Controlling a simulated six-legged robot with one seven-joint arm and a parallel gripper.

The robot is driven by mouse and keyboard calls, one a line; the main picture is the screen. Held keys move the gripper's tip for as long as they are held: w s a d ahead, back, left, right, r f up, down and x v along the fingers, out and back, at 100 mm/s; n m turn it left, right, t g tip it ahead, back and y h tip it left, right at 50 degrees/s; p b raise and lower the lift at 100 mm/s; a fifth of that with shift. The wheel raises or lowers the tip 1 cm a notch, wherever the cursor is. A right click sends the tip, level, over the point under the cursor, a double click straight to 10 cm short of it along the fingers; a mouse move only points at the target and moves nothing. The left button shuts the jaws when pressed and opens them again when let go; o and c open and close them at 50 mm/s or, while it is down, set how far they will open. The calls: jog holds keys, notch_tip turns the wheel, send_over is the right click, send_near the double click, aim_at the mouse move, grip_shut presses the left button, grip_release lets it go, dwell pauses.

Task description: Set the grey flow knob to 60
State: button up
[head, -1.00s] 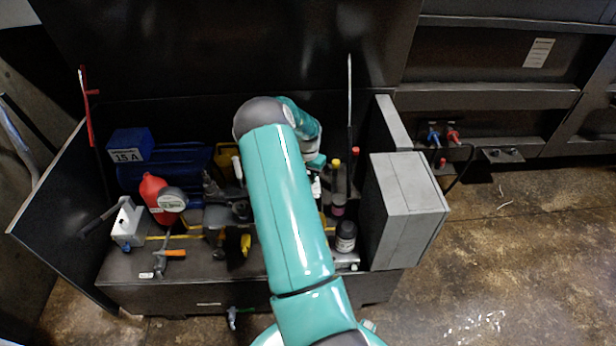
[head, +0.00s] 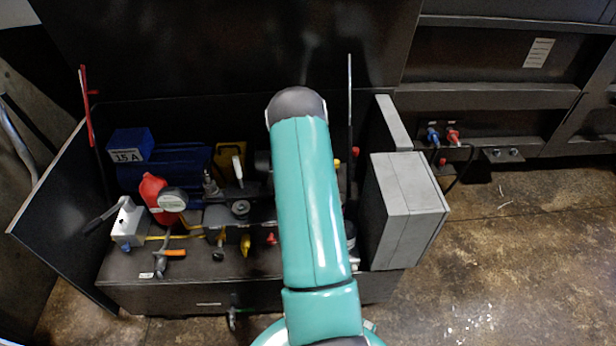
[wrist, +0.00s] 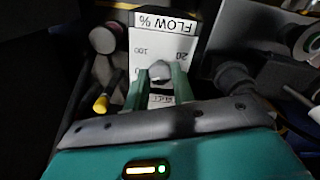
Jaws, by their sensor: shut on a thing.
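The grey flow knob (wrist: 159,70) sits on a white scale plate (wrist: 143,45) in the wrist view. Other marks are partly hidden by the fingers, and I cannot read which value the knob points at. My gripper (wrist: 160,74) has its two green fingers on either side of the knob, shut on it. In the head view my own teal arm hides the gripper and the knob.
A yellow-tipped part (wrist: 101,104) and a round dark knob (wrist: 103,39) lie left of the fingers; dark fittings (wrist: 236,80) lie right. In the head view a red bottle (head: 155,190), a grey box (head: 405,210) and a tall thin rod (head: 350,120) stand around the bench.

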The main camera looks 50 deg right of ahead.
jog(key=n, duration=1.2)
dwell(0.5)
jog(key=o, duration=1)
notch_tip(320, 180, up, 14)
jog(key=shift+f, duration=0.15)
